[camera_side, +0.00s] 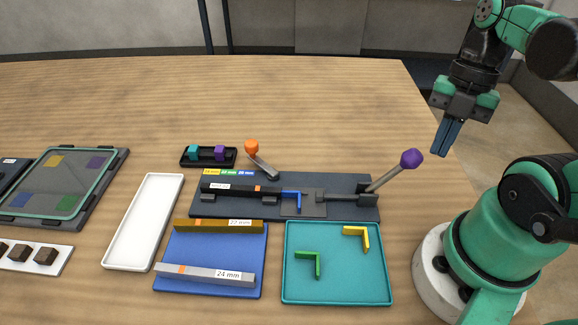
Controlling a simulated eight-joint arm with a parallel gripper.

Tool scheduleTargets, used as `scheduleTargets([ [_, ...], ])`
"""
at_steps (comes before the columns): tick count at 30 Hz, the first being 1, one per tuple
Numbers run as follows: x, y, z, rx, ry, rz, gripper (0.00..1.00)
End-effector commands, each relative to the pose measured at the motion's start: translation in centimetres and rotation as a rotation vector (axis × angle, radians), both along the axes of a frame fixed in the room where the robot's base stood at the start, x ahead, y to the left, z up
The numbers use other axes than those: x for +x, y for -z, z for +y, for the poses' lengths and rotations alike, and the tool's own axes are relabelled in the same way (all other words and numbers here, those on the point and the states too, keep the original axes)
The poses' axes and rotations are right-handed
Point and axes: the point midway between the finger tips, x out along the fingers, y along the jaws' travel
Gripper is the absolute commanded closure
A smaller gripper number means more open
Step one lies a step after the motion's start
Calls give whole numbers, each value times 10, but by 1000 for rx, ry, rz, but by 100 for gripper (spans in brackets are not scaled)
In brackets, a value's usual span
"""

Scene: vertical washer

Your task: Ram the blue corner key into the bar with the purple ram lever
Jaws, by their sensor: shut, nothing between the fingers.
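The blue corner key (297,194) lies on the dark fixture board (340,184), at the right end of the black bar (228,189). I cannot tell whether the key touches the bar or is partly in it. The purple knob of the ram lever (411,158) is raised up and to the right, on a grey rod. The ram's grey head (322,196) is to the right of the blue key, with a small gap between them. My gripper (441,153) is shut and empty, in the air to the right of the purple knob and not touching it.
An orange-knobbed lever (252,149) stands behind the bar. A teal tray (340,296) with green and yellow corner keys and a blue mat (210,283) with two bars lie in front. A white tray (145,222) is left.

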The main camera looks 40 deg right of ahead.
Motion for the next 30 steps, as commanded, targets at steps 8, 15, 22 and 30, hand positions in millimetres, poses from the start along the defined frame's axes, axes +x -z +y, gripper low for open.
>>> scheduleTargets([
  [8, 0, 0, 0, 0, 0, 0, 100],
  [15, 0, 2, 0, 0, 0, 0, 100],
  [22, 0, 14, 0, 0, 0, 0, 100],
  [30, 0, 29, 1, 0, 0, 0, 100],
])
